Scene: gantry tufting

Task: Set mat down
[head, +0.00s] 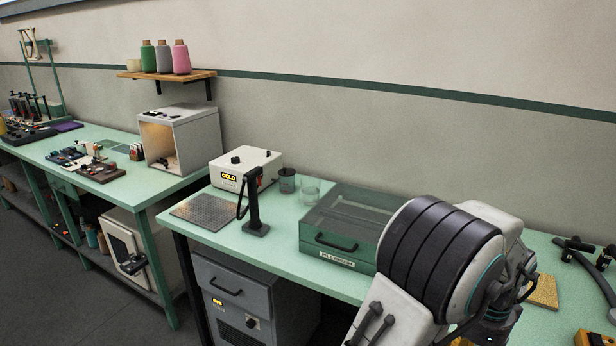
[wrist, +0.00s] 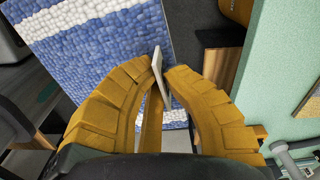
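The mat (wrist: 90,55), a blue tufted panel with white bands, fills the upper left and middle of the wrist view. A thin pale tab (wrist: 158,70) stands up at the mat, between my fingertips. My gripper (wrist: 161,72), with its yellow segmented fingers, is closed around this tab; where the tab joins the mat is partly hidden by the fingers. The mat's right edge is apart from the green bench edge in the picture. The head view shows neither the mat nor my gripper; my arm fills its lower right.
A green bench (head: 290,235) carries a perforated plate (head: 205,210), a black stand (head: 255,215), a white box labelled GOLD (head: 247,165) and a green lidded case (head: 340,240). A second bench (head: 165,185) stands left. Dark floor (wrist: 200,20) shows between mat and bench in the wrist view.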

